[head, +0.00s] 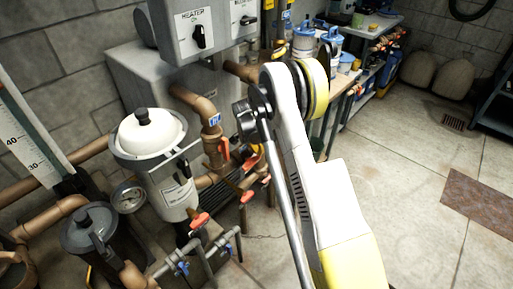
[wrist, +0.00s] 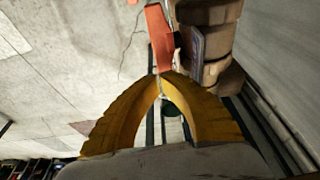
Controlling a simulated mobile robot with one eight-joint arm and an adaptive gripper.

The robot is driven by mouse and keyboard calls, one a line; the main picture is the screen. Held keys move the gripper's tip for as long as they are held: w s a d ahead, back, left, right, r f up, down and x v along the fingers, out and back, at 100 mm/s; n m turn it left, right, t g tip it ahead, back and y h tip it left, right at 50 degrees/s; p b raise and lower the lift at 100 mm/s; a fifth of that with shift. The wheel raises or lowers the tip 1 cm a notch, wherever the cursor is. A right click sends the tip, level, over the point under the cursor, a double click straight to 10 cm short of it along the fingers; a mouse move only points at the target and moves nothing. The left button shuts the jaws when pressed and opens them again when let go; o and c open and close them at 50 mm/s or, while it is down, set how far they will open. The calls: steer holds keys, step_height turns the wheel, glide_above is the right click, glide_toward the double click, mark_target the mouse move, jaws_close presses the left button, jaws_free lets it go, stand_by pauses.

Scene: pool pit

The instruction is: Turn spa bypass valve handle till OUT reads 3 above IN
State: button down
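In the wrist view, an orange-red lever handle (wrist: 159,38) lies just beyond the tips of my yellow gripper (wrist: 163,76), next to a copper-brown pipe. The two fingers arch together and their tips meet, or nearly meet, at the handle's near end. I cannot tell whether they grip it. In the head view, several orange-red handles show on the pipes, including an upright one (head: 224,148) and a lower one (head: 199,219); which is the spa bypass handle is unclear. My gripper is not clearly visible there. No IN or OUT reading is legible.
A white-lidded filter canister (head: 150,135) and a round gauge (head: 129,197) stand left of the valves. Grey heater boxes (head: 200,32) hang above. A workbench (head: 345,95) is behind my arm. Open concrete floor (head: 400,150) lies to the right.

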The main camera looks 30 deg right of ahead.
mark_target(259, 158)
steer(key=shift+f+b, duration=0.4)
steer(key=shift+f, duration=0.9)
steer(key=shift+d+f+y, duration=0.15)
steer(key=shift+f+y, duration=0.3)
steer(key=shift+y, duration=0.05)
steer(key=shift+w+d+f+g+y, duration=0.15)
steer(key=shift+f+g+y, duration=0.3)
steer(key=shift+y, duration=0.25)
steer(key=shift+f+b, duration=0.15)
steer(key=shift+b, duration=0.2)
step_height(259, 158, up, 14)
steer(key=w+d+p, duration=0.1)
steer(key=d+p, duration=0.1)
steer(key=p, duration=0.3)
steer(key=shift+d+f+p, duration=0.15)
steer(key=shift+d+p, duration=0.15)
steer(key=shift+p, duration=0.1)
